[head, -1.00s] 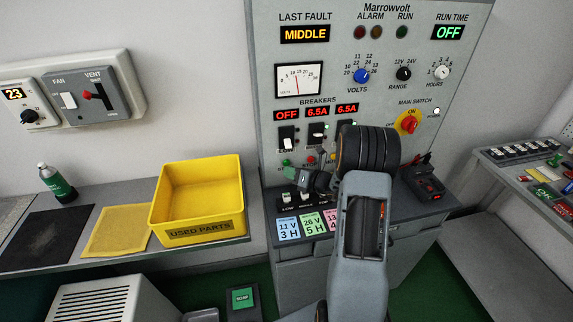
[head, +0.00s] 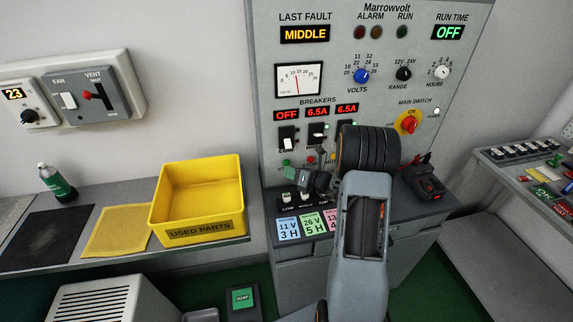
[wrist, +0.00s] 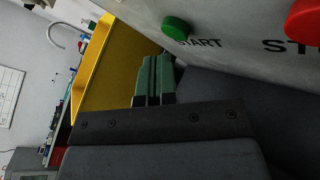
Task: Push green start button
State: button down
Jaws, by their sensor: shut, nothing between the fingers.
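The green start button (wrist: 176,28) sticks out of the grey panel beside its START label in the wrist view. It shows small in the head view (head: 287,163), low on the panel's left side. My gripper (wrist: 158,60) is shut and empty, its two green fingers pressed together. In the wrist view the fingertips appear just below and left of the button, with a visible gap. In the head view my gripper (head: 291,173) is just below the button, and my arm covers part of the panel.
A red stop button (wrist: 305,22) sits beside the start button. Breaker switches (head: 287,141) are above it, and a ledge with small switches (head: 288,199) is below. A yellow used parts bin (head: 201,229) stands on the left bench. A main switch (head: 408,124) is at right.

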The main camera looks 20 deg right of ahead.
jog(key=shift+w+d, duration=0.2)
jog(key=shift+w, duration=0.6)
dwell(0.9)
jog(key=shift+s, duration=0.15)
jog(key=shift+s+a, duration=0.2)
jog(key=shift+s, duration=0.45)
jog(key=shift+s+a, duration=0.25)
jog(key=shift+s, duration=1)
jog(key=shift+s+a, duration=0.25)
jog(key=shift+s, duration=0.95)
